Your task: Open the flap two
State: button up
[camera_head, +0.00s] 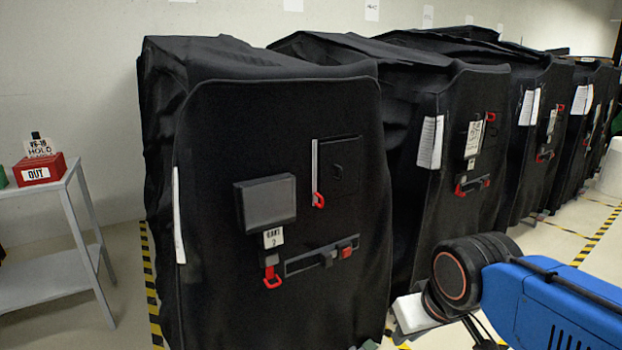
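The nearest black covered cart (215,230) fills the middle of the view. A small white tag (273,239) on its front seems to read "CART 2". Above the tag is a dark grey rectangular panel (268,203). To its right is a black square flap (340,168) with a pale strip and a red pull (319,201) along its left edge; it lies flat against the cover. I cannot tell which part is flap two. My blue arm reaches in from the lower right, well apart from these parts. My gripper's fingertips do not show.
Several more black covered carts (465,140) stand in a row behind to the right. A grey side table (50,278) at left bears a red box (50,166) marked "OUT". A red handle (272,282) and a grey latch bar (305,260) sit low on the nearest cart.

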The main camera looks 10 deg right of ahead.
aim_at(338, 161)
jog(key=i+l, duration=0.1)
jog(key=i, duration=0.45)
jog(key=i+u, duration=0.1)
jog(key=i, duration=0.45)
